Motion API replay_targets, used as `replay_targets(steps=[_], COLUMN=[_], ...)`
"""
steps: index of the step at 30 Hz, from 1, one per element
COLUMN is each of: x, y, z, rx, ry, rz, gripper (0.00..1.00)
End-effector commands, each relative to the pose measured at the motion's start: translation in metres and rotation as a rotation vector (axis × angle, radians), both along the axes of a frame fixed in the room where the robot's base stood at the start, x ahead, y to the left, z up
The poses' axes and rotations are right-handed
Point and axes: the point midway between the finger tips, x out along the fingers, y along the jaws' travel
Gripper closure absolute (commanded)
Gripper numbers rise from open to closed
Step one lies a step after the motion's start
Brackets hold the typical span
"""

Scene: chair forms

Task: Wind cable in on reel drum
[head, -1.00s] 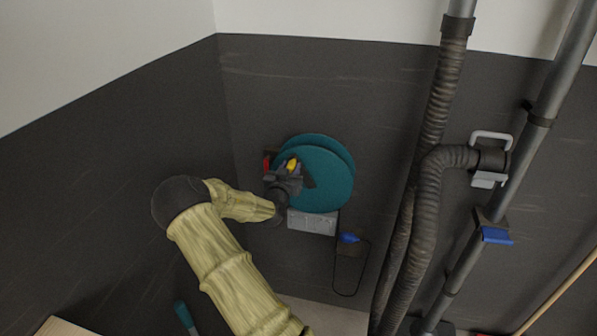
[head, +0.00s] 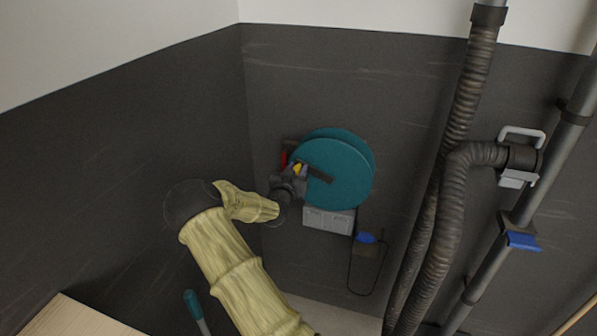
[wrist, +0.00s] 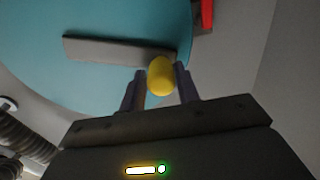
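The teal reel drum (head: 345,165) is mounted on the dark wall. Its grey crank arm (wrist: 110,50) lies across the drum face in the wrist view. The yellow crank knob (wrist: 160,76) is at the crank's outer end, at the drum's left edge in the head view (head: 297,169). My gripper (wrist: 160,84) has its two fingers closed in on either side of the knob, apparently touching it. A thin dark cable (head: 350,270) hangs in a loop below the drum, with a blue piece (head: 366,238) at its top.
A grey box (head: 328,221) sits on the wall under the drum. A red part (head: 284,158) is beside its left edge. Ribbed hoses (head: 452,190) and a pipe (head: 487,265) stand to the right. A wooden surface (head: 75,318) is at lower left.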

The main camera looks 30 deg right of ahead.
Motion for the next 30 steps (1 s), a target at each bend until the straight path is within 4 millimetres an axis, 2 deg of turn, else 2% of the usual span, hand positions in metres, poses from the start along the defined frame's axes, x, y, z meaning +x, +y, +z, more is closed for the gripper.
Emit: replay_targets(steps=[5, 15, 26, 30], x=[-0.001, 0.004, 0.005, 0.003], y=[-0.002, 0.005, 0.005, 0.003], z=[-0.003, -0.046, -0.046, -0.058], rx=[0.001, 0.002, 0.001, 0.000], ry=[0.001, 0.003, 0.001, 0.001], rz=[-0.003, 0.000, -0.001, -0.002], gripper=[0.68, 0.68, 0.68, 0.68])
